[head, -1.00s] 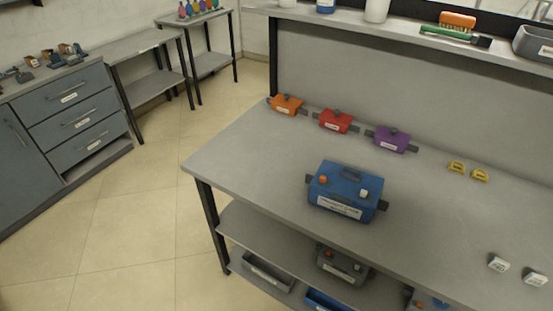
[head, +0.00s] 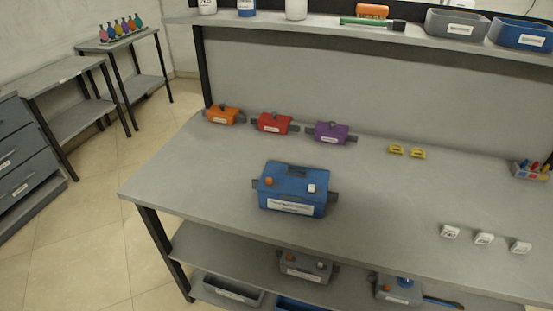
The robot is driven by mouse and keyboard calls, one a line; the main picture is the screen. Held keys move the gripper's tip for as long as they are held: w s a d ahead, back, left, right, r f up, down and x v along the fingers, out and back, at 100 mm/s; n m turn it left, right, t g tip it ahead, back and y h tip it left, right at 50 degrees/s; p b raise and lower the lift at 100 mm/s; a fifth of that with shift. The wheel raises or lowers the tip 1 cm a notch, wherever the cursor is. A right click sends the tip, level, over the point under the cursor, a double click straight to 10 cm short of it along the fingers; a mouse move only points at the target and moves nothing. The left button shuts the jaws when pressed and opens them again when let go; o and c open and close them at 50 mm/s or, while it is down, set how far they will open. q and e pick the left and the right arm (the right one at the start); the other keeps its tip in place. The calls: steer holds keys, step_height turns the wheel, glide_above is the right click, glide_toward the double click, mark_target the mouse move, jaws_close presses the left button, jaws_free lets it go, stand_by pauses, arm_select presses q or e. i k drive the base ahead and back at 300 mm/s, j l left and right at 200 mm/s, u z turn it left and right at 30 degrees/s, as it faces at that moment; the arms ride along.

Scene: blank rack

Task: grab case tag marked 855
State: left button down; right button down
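Three small white tags lie in a row on the right part of the workbench: a left tag (head: 450,231), a middle tag (head: 484,239) and a right tag (head: 521,247). Their markings are too small to read, so I cannot tell which is 855. Two yellow tags, one (head: 396,149) beside the other (head: 418,153), lie farther back. A blue case (head: 292,190) with an orange knob and a white knob stands at the middle front of the bench. Neither gripper shows in the head view.
Orange (head: 222,115), red (head: 274,123) and purple (head: 331,133) boxes line the bench's back left. A holder with coloured items (head: 531,170) stands at the right. Grey (head: 457,24) and blue (head: 521,33) bins sit on the upper shelf. The bench top (head: 390,210) between case and white tags is clear.

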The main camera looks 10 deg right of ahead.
mark_target(482, 237)
steer(key=z, duration=2)
